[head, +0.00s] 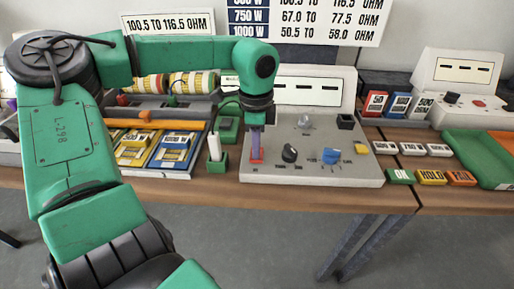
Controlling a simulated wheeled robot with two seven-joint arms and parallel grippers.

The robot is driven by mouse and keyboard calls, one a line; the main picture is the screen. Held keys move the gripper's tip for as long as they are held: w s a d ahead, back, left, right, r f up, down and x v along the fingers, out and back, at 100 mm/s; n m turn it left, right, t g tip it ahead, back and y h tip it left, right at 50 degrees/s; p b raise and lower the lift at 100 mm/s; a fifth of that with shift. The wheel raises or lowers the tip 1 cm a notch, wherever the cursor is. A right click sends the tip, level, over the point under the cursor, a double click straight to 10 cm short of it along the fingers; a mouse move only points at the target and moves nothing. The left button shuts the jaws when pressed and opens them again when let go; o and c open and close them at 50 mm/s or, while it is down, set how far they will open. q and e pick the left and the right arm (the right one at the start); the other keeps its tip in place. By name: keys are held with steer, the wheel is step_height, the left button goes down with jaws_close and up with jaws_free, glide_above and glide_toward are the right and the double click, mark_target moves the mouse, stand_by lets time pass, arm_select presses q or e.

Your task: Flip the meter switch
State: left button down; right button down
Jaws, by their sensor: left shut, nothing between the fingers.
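The grey meter (310,172) stands on the wooden bench right of centre, with a sloped panel and an upright display back (335,92). Its panel carries a black knob (290,153), a blue knob (331,156), a small metal part (304,122), a yellow block (361,149) and a black block (346,121). My left gripper (257,152) points down over the panel's left part, shut and empty. A small red part (257,159) shows at its tips; the gripper partly hides it, and I cannot tell whether they touch. My right gripper is not in view.
Left of the meter are a white stick in a green holder (218,161) and blue and yellow trays (171,151). To the right are label blocks (431,178), a green tray (478,157) and a second meter (462,78). The bench's front edge (300,197) is close.

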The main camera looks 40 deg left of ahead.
arm_select(q)
steer(key=shift+f, duration=0.25)
steer(key=shift+r, duration=0.1)
steer(key=shift+r+p, duration=1.9)
steer(key=shift+r, duration=1.6)
